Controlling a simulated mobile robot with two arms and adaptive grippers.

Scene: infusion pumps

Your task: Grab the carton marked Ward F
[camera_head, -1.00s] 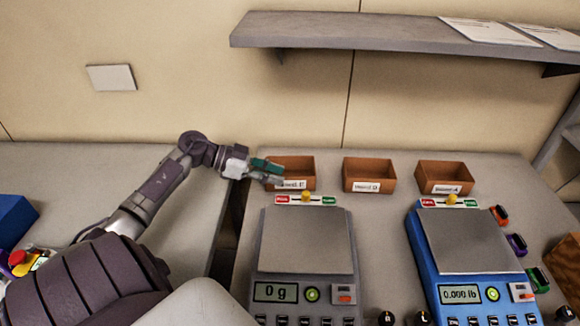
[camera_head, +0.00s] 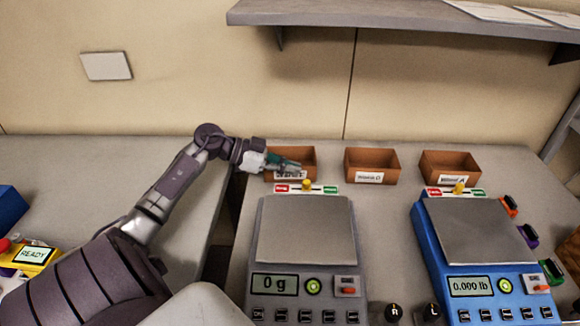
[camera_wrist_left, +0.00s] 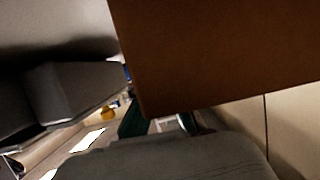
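Three open brown cartons stand in a row at the back of the bench in the head view. The left carton (camera_head: 304,156) has a white front label, blurred and partly covered by my gripper, so I cannot read it surely. The middle carton (camera_head: 372,160) seems marked D and the right carton (camera_head: 450,161) A. My left gripper (camera_head: 288,165) is at the left carton's front, overlapping its rim and label. In the left wrist view a brown carton wall (camera_wrist_left: 220,55) fills the upper right, very close. The teal fingertips (camera_wrist_left: 162,124) show apart below it. My right gripper is out of view.
A grey scale (camera_head: 305,232) and a blue scale (camera_head: 475,238) stand in front of the cartons. A shelf (camera_head: 400,22) hangs above. A gap separates the left table (camera_head: 90,185) from the bench. The left table is mostly clear.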

